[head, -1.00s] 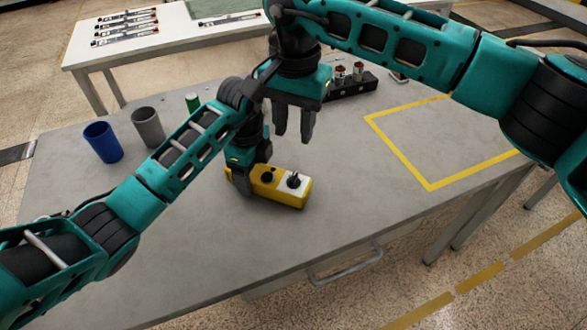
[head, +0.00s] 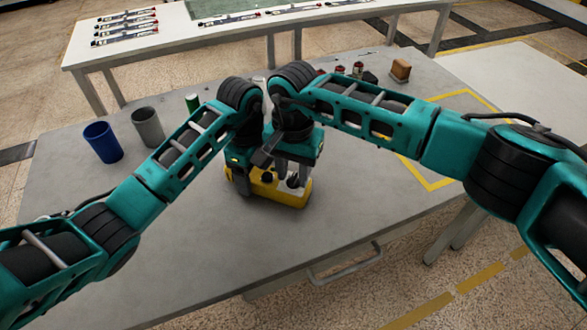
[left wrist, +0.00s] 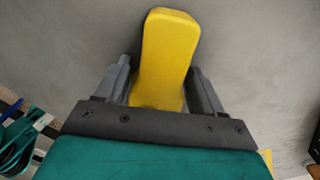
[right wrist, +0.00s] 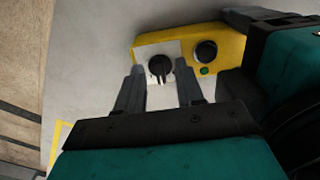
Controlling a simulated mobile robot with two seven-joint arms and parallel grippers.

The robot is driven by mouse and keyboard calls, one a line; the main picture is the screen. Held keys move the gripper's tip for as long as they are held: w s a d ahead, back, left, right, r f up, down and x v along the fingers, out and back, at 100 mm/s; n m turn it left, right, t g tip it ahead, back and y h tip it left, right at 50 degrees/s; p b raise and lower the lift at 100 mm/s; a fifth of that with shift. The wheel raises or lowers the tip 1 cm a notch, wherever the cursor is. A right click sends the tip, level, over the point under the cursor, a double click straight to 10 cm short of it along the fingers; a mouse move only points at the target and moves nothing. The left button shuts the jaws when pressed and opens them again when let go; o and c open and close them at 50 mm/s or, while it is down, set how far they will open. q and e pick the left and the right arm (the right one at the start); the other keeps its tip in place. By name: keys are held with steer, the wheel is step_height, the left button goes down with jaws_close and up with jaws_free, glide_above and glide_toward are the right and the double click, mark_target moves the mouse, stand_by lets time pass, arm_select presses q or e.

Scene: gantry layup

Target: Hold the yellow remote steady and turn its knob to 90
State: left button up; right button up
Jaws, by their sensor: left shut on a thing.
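The yellow remote (head: 293,198) lies on the grey table. Its black knob (right wrist: 160,66) sits on a white panel, beside a round black button (right wrist: 205,51) and a small green dot (right wrist: 204,71). My left gripper (head: 241,180) is shut on the remote's other end; the left wrist view shows the yellow body (left wrist: 165,55) between its fingers. My right gripper (right wrist: 158,85) is open above the remote, pointing down, its fingertips apart to either side of the knob's line. I cannot tell whether they touch it. In the head view the right fingers partly hide the knob (head: 292,182).
A blue cup (head: 102,142), a grey cup (head: 148,127) and a green cylinder (head: 192,102) stand at the left. A wooden block (head: 400,69) stands at the back right. Yellow tape (head: 440,184) marks an area at the right. The table front is clear.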

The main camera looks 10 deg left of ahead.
jaws_close()
stand_by(0.3)
stand_by(0.4)
steer(key=shift+m, duration=2.9)
jaws_free()
